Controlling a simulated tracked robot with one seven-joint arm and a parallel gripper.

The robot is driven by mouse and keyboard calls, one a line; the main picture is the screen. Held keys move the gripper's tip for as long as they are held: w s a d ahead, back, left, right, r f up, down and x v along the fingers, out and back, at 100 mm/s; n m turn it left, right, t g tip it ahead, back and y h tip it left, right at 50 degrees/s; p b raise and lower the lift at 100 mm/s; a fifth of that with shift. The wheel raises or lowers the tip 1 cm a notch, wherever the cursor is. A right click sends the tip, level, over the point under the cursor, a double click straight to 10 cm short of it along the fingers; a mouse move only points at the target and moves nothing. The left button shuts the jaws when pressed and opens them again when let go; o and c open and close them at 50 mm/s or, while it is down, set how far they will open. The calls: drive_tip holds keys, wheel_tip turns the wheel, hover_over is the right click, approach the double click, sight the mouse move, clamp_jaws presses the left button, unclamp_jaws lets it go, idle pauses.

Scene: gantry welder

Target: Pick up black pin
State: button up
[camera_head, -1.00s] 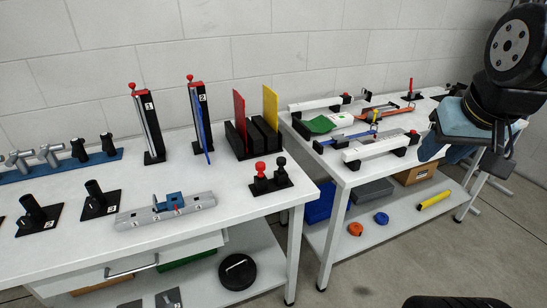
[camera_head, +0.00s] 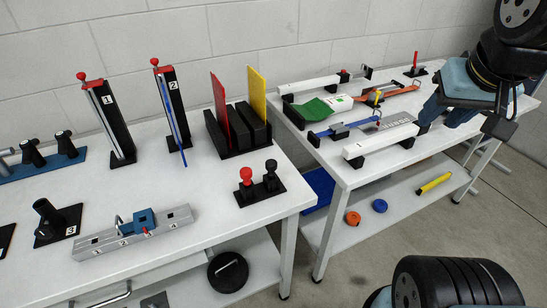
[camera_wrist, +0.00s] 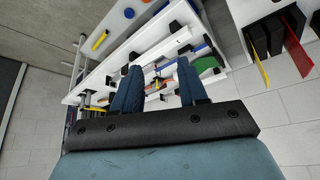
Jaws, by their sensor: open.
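The black pin (camera_head: 271,175) stands upright in a small black base (camera_head: 262,194) near the right end of the left table. A red pin (camera_head: 246,182) stands in the same base, just left of it. My gripper is open and empty; in the wrist view its two blue fingers (camera_wrist: 158,68) are spread apart over the right table. In the head view my arm's end is at the upper right, well away from the black pin. I cannot make out the black pin in the wrist view.
The left table (camera_head: 218,218) holds a black holder with red and yellow plates (camera_head: 257,92) behind the pins, numbered stands and a grey numbered rail (camera_head: 120,240). The right table (camera_head: 345,178) carries rails, clamps and a green cloth-like piece (camera_head: 318,108). A gap separates the tables.

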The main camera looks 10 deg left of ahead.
drive_tip(key=shift+o, duration=1.7)
drive_tip(key=shift+w+a, duration=0.25)
drive_tip(key=shift+o, duration=0.2)
drive_tip(key=w+a+f+n+g, duration=0.1)
drive_tip(key=w+a+n, duration=0.1)
drive_tip(key=w+a, duration=0.3)
drive_tip(key=shift+w+a+f+g, duration=0.25)
drive_tip(key=shift+w+a+g, duration=0.05)
drive_tip(key=shift+a, duration=0.2)
drive_tip(key=n+g, duration=0.4)
drive_tip(key=n, duration=0.3)
hover_over(271, 162)
wheel_tip(271, 162, down, 10)
wheel_tip(271, 162, down, 9)
drive_tip(key=shift+d, duration=0.15)
drive_tip(key=shift+a+f, duration=0.2)
drive_tip(key=shift+f, duration=2.35)
